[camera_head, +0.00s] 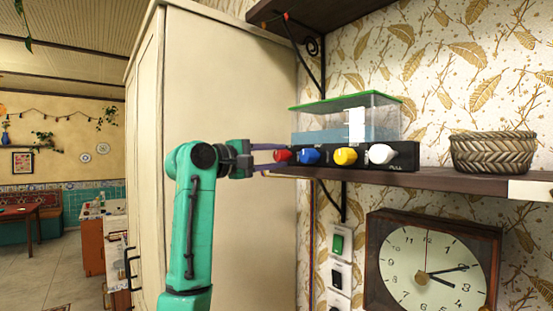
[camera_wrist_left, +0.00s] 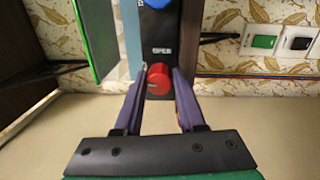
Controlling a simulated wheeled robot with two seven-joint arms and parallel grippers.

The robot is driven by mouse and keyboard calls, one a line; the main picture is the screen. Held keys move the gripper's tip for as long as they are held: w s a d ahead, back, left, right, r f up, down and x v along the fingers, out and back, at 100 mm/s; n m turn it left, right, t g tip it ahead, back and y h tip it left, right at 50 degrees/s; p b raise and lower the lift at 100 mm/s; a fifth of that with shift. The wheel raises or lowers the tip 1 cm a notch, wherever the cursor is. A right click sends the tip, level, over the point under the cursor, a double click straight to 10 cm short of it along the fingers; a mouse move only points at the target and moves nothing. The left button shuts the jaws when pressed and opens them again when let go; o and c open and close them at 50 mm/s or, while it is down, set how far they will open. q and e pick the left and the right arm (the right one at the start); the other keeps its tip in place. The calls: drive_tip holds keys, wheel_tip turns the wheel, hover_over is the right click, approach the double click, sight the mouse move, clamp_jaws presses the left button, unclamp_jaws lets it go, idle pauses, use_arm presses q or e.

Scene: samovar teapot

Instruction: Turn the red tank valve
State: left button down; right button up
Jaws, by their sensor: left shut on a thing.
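The red tank valve (camera_head: 283,156) is the leftmost knob on a black panel (camera_head: 345,156) on the wall shelf. In the left wrist view the red valve (camera_wrist_left: 159,79) sits at the end of the panel, beside the "OPEN" label. My left gripper (camera_head: 268,157) reaches it from the left, its two purple fingers on either side of the knob. In the left wrist view the left gripper (camera_wrist_left: 158,84) is shut on the red valve. A clear water tank (camera_head: 345,117) with a green lid stands behind the panel. My right gripper is not in view.
Blue (camera_head: 309,155), yellow (camera_head: 346,156) and white (camera_head: 382,154) knobs line the panel right of the red one. A woven basket (camera_head: 492,152) stands on the shelf (camera_head: 440,180). A clock (camera_head: 432,262) and wall switches (camera_head: 340,243) are below. A tall cream cabinet (camera_head: 240,90) stands left.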

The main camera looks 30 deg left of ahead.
use_arm(q)
drive_tip(key=shift+n, duration=0.5)
drive_tip(key=c, duration=0.5)
unclamp_jaws()
drive_tip(key=shift+a, duration=0.15)
drive_tip(key=b+v, duration=0.7)
drive_tip(key=v, duration=0.7)
drive_tip(key=shift+s, duration=0.35)
